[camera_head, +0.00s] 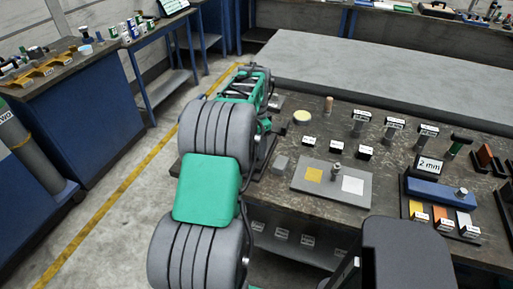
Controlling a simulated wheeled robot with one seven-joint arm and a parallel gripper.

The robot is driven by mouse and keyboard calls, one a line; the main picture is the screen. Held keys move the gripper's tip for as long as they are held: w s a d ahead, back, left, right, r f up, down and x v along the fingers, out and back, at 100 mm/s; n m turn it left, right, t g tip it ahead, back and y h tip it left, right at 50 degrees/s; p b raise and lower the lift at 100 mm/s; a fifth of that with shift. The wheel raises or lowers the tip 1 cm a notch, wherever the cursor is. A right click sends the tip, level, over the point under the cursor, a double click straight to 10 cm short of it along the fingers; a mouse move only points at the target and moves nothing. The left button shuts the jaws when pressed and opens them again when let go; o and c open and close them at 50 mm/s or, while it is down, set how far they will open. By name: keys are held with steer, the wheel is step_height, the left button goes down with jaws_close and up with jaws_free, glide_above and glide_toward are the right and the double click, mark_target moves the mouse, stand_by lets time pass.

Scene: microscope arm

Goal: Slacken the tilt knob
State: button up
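I cannot make out a microscope arm or pick out the tilt knob for certain. My arm (207,187), grey and green, rises from the bottom edge and covers the left end of the dark workbench (290,190). A green frame with metal rods (243,86) shows just beyond its upper joint; I cannot tell its function. My gripper's fingertips do not show, and the arm hides what lies behind it.
On the bench stand a grey plate (318,188) with yellow and white squares, a blue block (437,190), and several labelled posts (390,134). A large grey slab (375,75) lies behind. Blue-sided benches (75,120) stand at left, with clear floor (125,215) between.

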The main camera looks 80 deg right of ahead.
steer(key=shift+f, duration=0.95)
jaws_close()
